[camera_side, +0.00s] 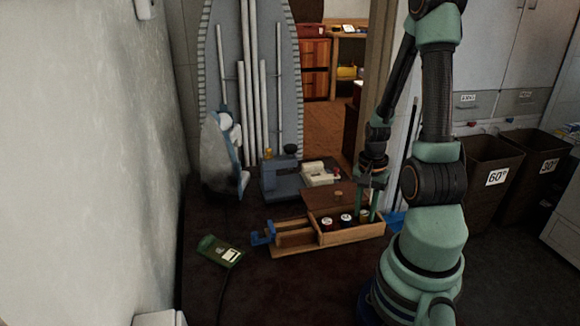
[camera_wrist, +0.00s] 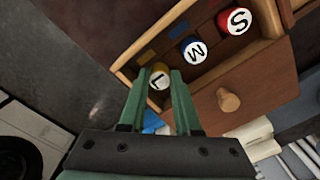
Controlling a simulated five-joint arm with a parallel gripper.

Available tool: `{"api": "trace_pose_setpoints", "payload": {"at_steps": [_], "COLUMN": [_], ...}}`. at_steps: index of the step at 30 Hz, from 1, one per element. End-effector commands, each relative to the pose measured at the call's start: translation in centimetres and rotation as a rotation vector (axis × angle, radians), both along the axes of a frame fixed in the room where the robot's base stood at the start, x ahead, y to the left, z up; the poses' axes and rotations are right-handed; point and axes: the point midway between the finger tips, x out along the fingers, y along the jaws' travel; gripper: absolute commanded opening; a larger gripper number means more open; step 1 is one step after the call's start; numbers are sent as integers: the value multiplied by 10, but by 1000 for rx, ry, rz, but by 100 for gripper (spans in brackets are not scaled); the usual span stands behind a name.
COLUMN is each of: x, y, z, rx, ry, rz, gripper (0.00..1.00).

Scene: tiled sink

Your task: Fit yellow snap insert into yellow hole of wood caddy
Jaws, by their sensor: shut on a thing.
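The yellow snap insert (camera_wrist: 159,82) has a white top marked L. My gripper (camera_wrist: 160,76) is shut on it, one green finger on each side. In the side view the insert (camera_side: 364,214) and my gripper (camera_side: 369,212) are at the right end of the wood caddy (camera_side: 345,239). The caddy wall (camera_wrist: 125,70) also shows in the wrist view. I cannot tell whether the insert rests on the caddy floor or hangs just above it. The yellow hole is not clearly visible.
A blue insert marked M (camera_wrist: 194,50) and a red one marked S (camera_wrist: 234,20) stand in the caddy. Its brown lid with a knob (camera_wrist: 229,99) lies beside it. A blue clamp (camera_side: 263,235) is at the left end; a sewing machine (camera_side: 280,178) stands behind.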

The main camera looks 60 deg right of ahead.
Motion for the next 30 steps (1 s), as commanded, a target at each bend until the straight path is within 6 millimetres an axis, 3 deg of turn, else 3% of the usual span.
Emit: {"api": "trace_pose_setpoints", "payload": {"at_steps": [3,4,5,17,23,30], "x": [0,0,0,0,1,1], "y": [0,0,0,0,-1,-2], "z": [-3,-3,-3,1,21,59], "rx": [0,-1,-1,-1,-6,-7], "ry": [0,0,-1,-1,-4,-5], "rz": [0,0,0,0,0,0], "gripper": [0,39,44,44,44,44]}}
